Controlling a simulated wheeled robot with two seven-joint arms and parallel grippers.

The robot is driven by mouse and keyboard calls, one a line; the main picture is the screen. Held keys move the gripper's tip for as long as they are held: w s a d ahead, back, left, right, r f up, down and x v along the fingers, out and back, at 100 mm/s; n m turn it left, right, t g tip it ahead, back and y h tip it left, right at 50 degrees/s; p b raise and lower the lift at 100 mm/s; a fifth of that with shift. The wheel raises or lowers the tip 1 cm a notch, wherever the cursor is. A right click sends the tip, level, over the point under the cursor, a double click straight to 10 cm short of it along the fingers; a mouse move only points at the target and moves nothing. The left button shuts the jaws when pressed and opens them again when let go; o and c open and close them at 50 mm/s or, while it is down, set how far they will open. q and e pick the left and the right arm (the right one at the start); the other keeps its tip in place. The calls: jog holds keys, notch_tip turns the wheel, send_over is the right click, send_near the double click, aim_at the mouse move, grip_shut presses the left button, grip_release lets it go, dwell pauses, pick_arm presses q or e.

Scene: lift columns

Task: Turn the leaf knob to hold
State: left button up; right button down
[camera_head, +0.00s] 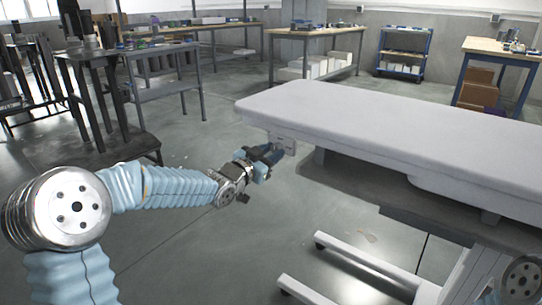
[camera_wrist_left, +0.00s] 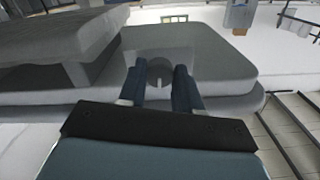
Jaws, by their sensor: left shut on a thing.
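A grey padded table (camera_head: 400,135) stands at the right in the head view. A small light box (camera_head: 283,141) sits under its near left end. My left gripper (camera_head: 276,153) reaches in from the left, with its fingers against this box. In the left wrist view two dark blue fingers of my left gripper (camera_wrist_left: 160,84) close around a small round grey leaf knob (camera_wrist_left: 160,71) set on a grey plate (camera_wrist_left: 215,65). Any markings on the knob are too small to read. In the head view the fingers hide the knob. My right gripper is out of view.
The table's white wheeled base (camera_head: 350,262) stands on the floor below it. Workbenches (camera_head: 180,45), a blue cart (camera_head: 404,50) and a bench with brown boxes (camera_head: 478,88) stand farther back.

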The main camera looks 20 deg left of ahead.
pick_arm(q)
jog(key=m+b, duration=1.1)
jog(key=shift+f, duration=0.15)
jog(key=m+b, duration=0.1)
jog(key=m, duration=0.3)
jog(key=shift+b, duration=0.4)
jog(key=shift+r+m, duration=0.2)
jog(key=shift+m, duration=0.1)
jog(key=o, duration=1)
jog(key=shift+o, duration=0.2)
jog(key=shift+a, duration=0.1)
